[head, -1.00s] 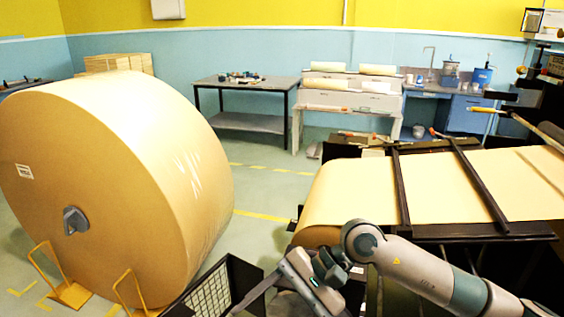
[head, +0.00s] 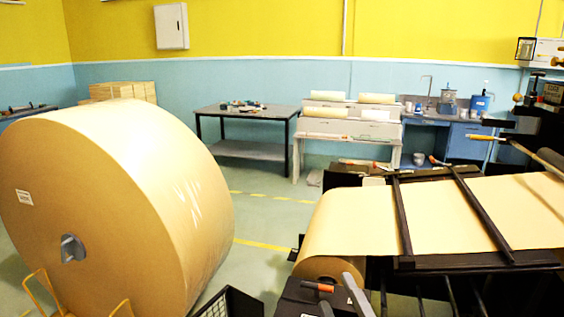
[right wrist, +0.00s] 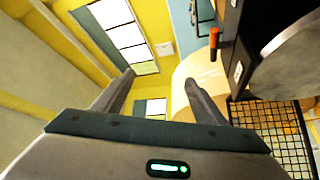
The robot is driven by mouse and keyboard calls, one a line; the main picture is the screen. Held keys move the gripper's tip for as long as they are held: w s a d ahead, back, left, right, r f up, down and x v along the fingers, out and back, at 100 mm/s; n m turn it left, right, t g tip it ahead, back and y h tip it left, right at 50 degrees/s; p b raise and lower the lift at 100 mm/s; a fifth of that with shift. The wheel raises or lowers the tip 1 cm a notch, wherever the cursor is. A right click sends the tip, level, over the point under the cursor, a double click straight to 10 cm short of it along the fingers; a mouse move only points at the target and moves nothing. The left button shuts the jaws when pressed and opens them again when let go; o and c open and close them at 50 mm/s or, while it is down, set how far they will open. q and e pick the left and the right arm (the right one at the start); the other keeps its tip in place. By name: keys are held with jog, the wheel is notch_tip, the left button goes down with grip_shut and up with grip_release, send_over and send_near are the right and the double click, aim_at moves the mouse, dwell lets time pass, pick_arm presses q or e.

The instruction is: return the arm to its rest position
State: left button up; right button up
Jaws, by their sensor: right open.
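The fingers appear below and in front of the small kraft roll (head: 331,268) at the machine's near end; I cannot tell the gap. My left gripper is out of view.
A huge kraft roll (head: 130,190) stands at the left by yellow floor brackets (head: 38,290). The machine carries a paper web (head: 440,215) under dark bars. A black mesh crate (head: 232,303) and an orange-handled tool (head: 318,287) are close to the gripper. Open floor (head: 262,215) lies between roll and machine.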

jog(key=s+d+f+m+g+h, duration=0.2)
jog(key=s+d+f+m+g, duration=0.2)
jog(key=f, duration=0.5)
jog(key=s+d+f+m+g+h, duration=0.3)
jog(key=s+d+f+m, duration=0.15)
jog(key=f, duration=0.55)
jog(key=s+d+f+m+g, duration=0.1)
jog(key=s+f+m+g, duration=0.35)
jog(key=s, duration=0.65)
jog(key=s+d+f+m+g, duration=0.1)
jog(key=s+d+f+g, duration=0.1)
jog(key=s+f+g, duration=0.55)
notch_tip(320, 180, down, 25)
jog(key=s+a+t, duration=0.1)
jog(key=a+t, duration=0.1)
jog(key=t, duration=0.1)
jog(key=s+f, duration=0.5)
jog(key=f, duration=0.3)
jog(key=s+f+y, duration=0.1)
jog(key=s+f, duration=0.5)
jog(key=f, duration=0.3)
jog(key=shift+s+d+f, duration=0.15)
jog(key=shift+d+f, duration=0.05)
jog(key=shift+f, duration=0.1)
